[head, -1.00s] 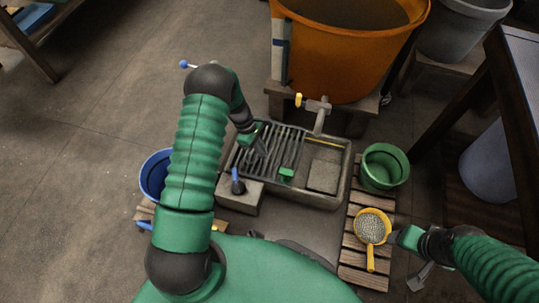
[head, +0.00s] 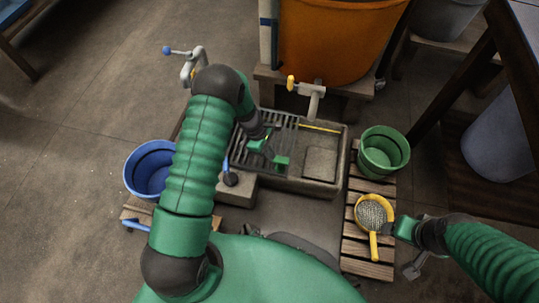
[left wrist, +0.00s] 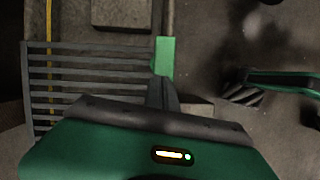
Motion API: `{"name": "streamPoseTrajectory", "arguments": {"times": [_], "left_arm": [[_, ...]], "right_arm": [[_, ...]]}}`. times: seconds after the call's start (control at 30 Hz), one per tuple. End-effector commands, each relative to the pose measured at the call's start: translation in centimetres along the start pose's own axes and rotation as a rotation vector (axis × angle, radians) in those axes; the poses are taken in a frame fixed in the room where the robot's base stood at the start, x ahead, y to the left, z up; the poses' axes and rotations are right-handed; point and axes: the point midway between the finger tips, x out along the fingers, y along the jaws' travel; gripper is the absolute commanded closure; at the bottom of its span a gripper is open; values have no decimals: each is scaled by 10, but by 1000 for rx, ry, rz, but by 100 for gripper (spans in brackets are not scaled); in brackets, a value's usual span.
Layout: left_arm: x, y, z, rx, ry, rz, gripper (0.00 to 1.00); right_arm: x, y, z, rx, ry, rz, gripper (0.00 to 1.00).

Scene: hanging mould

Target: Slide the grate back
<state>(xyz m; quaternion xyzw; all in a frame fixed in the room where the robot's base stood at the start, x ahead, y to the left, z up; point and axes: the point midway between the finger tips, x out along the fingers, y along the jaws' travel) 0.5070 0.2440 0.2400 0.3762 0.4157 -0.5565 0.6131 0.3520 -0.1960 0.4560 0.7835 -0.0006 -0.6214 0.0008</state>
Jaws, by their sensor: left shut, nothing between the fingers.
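The dark slatted grate (head: 252,150) lies over the left part of the grey stone basin (head: 335,180), with a green tab (head: 283,160) at its near right edge. In the left wrist view the grate (left wrist: 85,72) fills the left side, and the tab (left wrist: 164,55) stands at its edge. My left gripper (head: 270,153) is shut and empty, beside the tab; its dark fingertips (left wrist: 161,84) point at the tab's end, and I cannot tell if they touch. My right gripper (head: 397,230) is near the yellow sieve; its fingers are too small to read.
The yellow-rimmed sieve (head: 374,211) lies on a wooden slatted rack (head: 357,250) with a green bucket (head: 385,150). A tap (head: 312,100) from the orange tub (head: 335,40) overhangs the basin's far side. A blue bucket (head: 150,170) stands left, partly behind my left arm.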

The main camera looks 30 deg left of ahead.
Motion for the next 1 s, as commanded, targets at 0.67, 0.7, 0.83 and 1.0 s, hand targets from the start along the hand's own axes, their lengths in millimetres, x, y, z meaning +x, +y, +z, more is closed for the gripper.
{"name": "streamPoseTrajectory", "arguments": {"times": [0.67, 0.7, 0.83, 1.0], "left_arm": [[40, 17, 110, 6, -3, -3, 100], [44, 18, 120, 7, -3, -3, 100], [58, 24, 150, 6, -2, -2, 100], [72, 29, 180, 4, -1, -2, 100]], "right_arm": [[-44, 0, -10, 0, 0, 0, 32], [-46, 0, -11, 0, 0, 0, 32], [-49, 0, -12, 0, 0, 0, 32], [-50, 0, -12, 0, 0, 0, 32]]}}
